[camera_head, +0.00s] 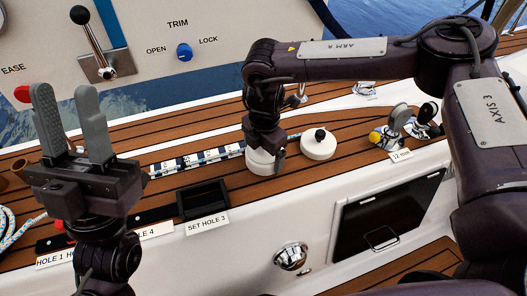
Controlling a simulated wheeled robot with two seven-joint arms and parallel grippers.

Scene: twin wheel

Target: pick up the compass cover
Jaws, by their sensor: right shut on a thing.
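A white round cover (260,165) is under my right gripper (265,147) on the teak deck. My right gripper points down and is shut on the top of this cover; its fingertips and the part between them are mostly hidden by the gripper body. I cannot tell whether the cover is lifted off the deck. A second white round cover (316,150) with a black knob sits just to the right, apart from the gripper. My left gripper (63,92) points up at the left, its two grey fingers apart and empty.
A black open box (203,200) and a "SET HOLE 3" label (207,224) lie in front. A striped blue-and-white strip (195,160) is left of the covers. Winch-like fittings (398,125) stand right. A lever panel (105,65) rises behind.

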